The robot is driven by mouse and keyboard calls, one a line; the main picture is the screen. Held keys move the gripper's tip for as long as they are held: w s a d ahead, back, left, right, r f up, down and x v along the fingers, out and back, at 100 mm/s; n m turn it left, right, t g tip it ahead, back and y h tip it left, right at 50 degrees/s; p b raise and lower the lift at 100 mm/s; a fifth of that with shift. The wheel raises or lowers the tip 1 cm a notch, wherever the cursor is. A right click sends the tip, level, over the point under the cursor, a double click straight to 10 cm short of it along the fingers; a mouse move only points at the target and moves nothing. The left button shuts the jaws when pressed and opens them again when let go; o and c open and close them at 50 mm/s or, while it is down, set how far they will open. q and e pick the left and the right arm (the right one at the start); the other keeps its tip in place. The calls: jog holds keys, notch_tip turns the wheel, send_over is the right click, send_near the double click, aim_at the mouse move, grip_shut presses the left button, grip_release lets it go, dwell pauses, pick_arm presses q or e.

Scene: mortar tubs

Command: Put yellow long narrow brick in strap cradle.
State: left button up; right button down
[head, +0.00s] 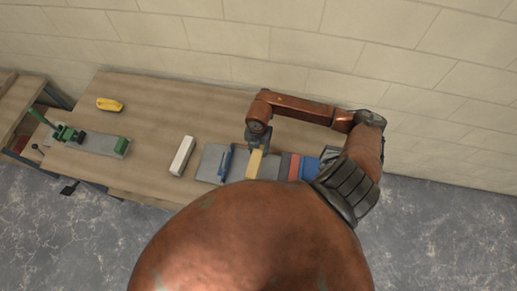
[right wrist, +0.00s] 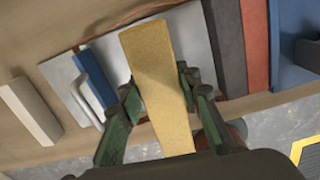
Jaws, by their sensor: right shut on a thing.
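My right gripper (head: 257,145) is shut on the yellow long narrow brick (head: 255,166), which sticks out lengthwise between the fingers. In the right wrist view the green-padded fingers (right wrist: 160,106) lie on both sides of the brick (right wrist: 152,65). The brick is over a pale grey plate (head: 208,161), beside a blue bar (head: 226,163) with a metal handle; the bar also shows in the right wrist view (right wrist: 96,78). I cannot tell whether the brick touches the plate. No strap cradle is clearly recognisable; this plate may be part of it. My left gripper is out of view.
A white block (head: 182,156) lies left of the plate. Dark grey, red (head: 294,167) and blue (head: 309,168) pieces stand to its right. A green-handled clamp (head: 66,133) and a yellow object (head: 110,104) are at left on the wooden table (head: 150,110). A brick wall stands behind.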

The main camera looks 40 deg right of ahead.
jog(key=shift+f+b, duration=3.7)
jog(key=shift+f, duration=1.6)
jog(key=shift+f+b, duration=0.3)
jog(key=shift+f, duration=0.15)
jog(key=c, duration=1.3)
grip_release()
notch_tip(320, 180, up, 12)
